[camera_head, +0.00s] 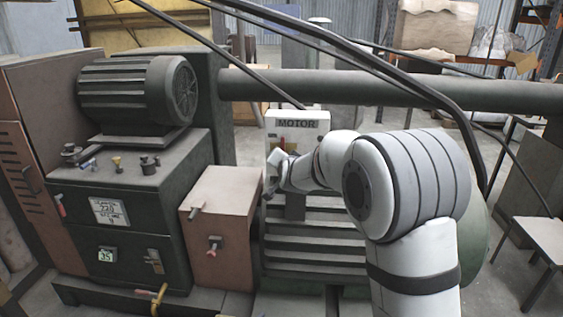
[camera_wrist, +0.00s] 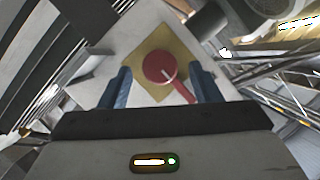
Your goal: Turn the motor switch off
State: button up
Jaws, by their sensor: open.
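The motor switch box (camera_head: 297,121) is white, with a "MOTOR" label at its top, and stands behind my arm in the head view. In the wrist view the red rotary switch (camera_wrist: 160,67) sits on a yellow plate (camera_wrist: 148,50), with its red lever pointing down and to the right. My gripper (camera_wrist: 160,82) is open, with one blue-grey finger on each side of the red switch. The right finger is near the lever; I cannot tell whether it touches. In the head view my gripper (camera_head: 274,172) is in front of the box and hides much of the switch.
A finned motor (camera_head: 138,92) sits on a dark cabinet (camera_head: 125,220) at the left. A reddish box (camera_head: 220,225) with knobs stands left of my arm. A thick horizontal pipe (camera_head: 400,92) and several black cables pass behind and above my arm.

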jog(key=v, duration=0.4)
jog(key=shift+s, duration=0.1)
